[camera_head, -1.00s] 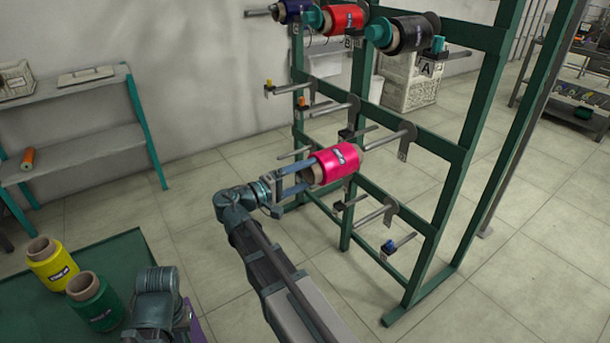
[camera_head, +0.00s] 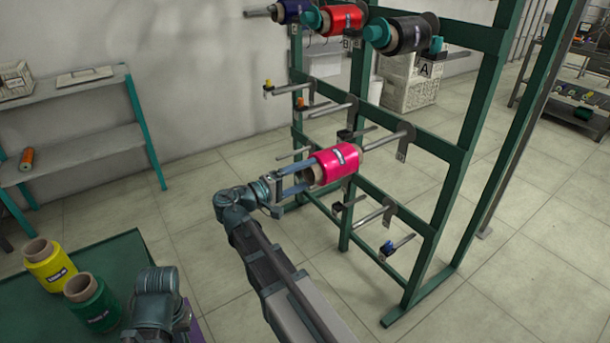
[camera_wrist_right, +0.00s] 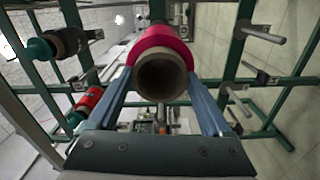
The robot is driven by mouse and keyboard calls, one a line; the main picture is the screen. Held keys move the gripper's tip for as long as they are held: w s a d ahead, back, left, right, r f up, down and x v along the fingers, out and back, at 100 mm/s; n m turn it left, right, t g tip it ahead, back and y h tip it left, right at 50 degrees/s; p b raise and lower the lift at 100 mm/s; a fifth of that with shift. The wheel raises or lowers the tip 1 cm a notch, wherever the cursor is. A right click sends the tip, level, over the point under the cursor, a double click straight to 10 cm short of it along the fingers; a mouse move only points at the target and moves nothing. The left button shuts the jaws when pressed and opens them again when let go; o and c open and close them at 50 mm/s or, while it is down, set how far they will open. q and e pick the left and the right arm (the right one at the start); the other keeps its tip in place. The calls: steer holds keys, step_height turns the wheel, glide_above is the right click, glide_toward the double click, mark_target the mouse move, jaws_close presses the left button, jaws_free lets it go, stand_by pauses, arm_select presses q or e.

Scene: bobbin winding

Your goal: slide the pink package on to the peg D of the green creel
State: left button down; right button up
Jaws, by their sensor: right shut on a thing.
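The pink package (camera_head: 336,163) is held in my right gripper (camera_head: 296,183), whose two blue fingers grip its near end. It also shows in the right wrist view (camera_wrist_right: 160,38), with its open brown tube end facing that camera. The green creel (camera_head: 450,190) stands behind it. A grey peg (camera_head: 384,142) with a plate at its base lines up with the package's far end. I cannot tell whether the peg tip is inside the tube, and I cannot read this plate's letter. My left gripper is out of view; only part of that arm shows at bottom left.
Black (camera_head: 402,35) and red (camera_head: 343,19) packages sit on the creel's upper pegs. Bare pegs (camera_head: 375,215) are below the pink package. A yellow package (camera_head: 48,266) and a green package (camera_head: 92,301) stand on the green table at left. A shelf (camera_head: 80,150) is by the wall.

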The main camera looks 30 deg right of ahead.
steer(key=shift+d, duration=0.1)
steer(key=shift+w+d, duration=0.15)
steer(key=shift+d, duration=1.3)
steer(key=shift+w+d, duration=0.1)
steer(key=shift+d, duration=1.35)
glide_toward(364, 150)
steer(key=shift+w+d+f, duration=0.45)
steer(key=shift+w+d, duration=0.15)
steer(key=shift+d, duration=0.2)
steer(key=shift+w+d, duration=0.2)
steer(key=shift+d, duration=2.8)
steer(key=shift+d, duration=0.1)
steer(key=shift+w+d, duration=0.15)
steer(key=shift+d, duration=1.45)
steer(key=shift+f+b, duration=0.5)
